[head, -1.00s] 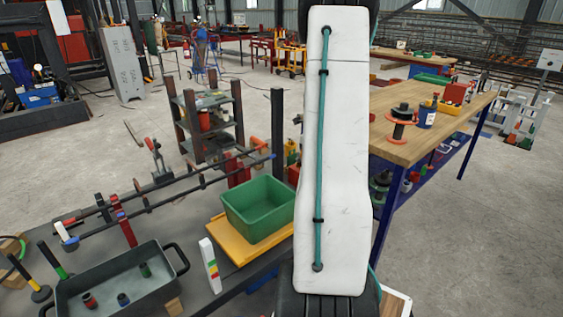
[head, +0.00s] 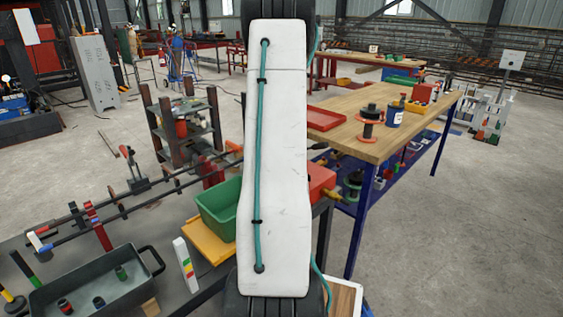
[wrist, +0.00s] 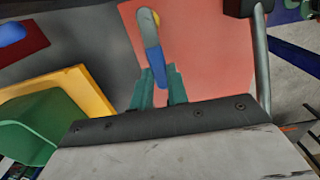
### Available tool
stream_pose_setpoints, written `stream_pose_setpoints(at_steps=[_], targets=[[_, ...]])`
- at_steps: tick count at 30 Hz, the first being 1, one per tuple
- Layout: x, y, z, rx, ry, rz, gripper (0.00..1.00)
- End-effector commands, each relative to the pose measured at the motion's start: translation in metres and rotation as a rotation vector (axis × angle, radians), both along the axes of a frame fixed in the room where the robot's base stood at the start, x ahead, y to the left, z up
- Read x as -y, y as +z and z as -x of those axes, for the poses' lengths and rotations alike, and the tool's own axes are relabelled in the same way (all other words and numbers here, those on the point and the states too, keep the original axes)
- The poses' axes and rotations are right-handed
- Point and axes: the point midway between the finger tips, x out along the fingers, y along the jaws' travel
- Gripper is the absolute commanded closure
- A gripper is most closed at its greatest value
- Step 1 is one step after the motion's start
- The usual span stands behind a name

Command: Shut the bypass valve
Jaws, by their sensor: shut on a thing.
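In the wrist view a lever handle (wrist: 153,50), grey at its far end and blue nearer me, stands in front of a pale red panel (wrist: 205,50). A small yellow part shows beside its far end. I take this lever to be the bypass valve's handle. My gripper (wrist: 157,75), with teal fingers, is shut on the lever's blue part. In the head view my white arm hides the gripper and the lever. A red box (head: 321,180) shows just right of the arm. The valve body and its pipe cannot be made out.
A green bin (head: 217,208) on a yellow board (head: 205,240) stands left of my arm. A grey tray (head: 85,296) with small cylinders lies lower left. A wooden workbench (head: 375,140) with a red tray (head: 312,117) stands to the right. Open floor lies further right.

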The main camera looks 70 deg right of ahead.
Motion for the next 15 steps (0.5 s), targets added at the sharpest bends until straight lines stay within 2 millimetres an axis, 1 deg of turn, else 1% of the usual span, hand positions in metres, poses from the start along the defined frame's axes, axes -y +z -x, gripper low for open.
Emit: stream_pose_setpoints(at_steps=[1,2,3,11,13,15], targets=[[0.0005,0.0009,-0.0002,0.001,-0.001,0.003,0.81],[0.0004,0.0008,-0.0002,0.001,-0.001,0.003,0.73],[0.0002,0.0008,-0.0006,0.001,0.0,0.003,0.62],[-0.0005,0.0005,-0.0012,0.0,0.002,0.001,0.62],[-0.0003,0.0032,-0.0013,0.0,0.002,0.001,0.62],[0.0001,0.01,-0.0014,0.001,0.002,0.003,0.62]])
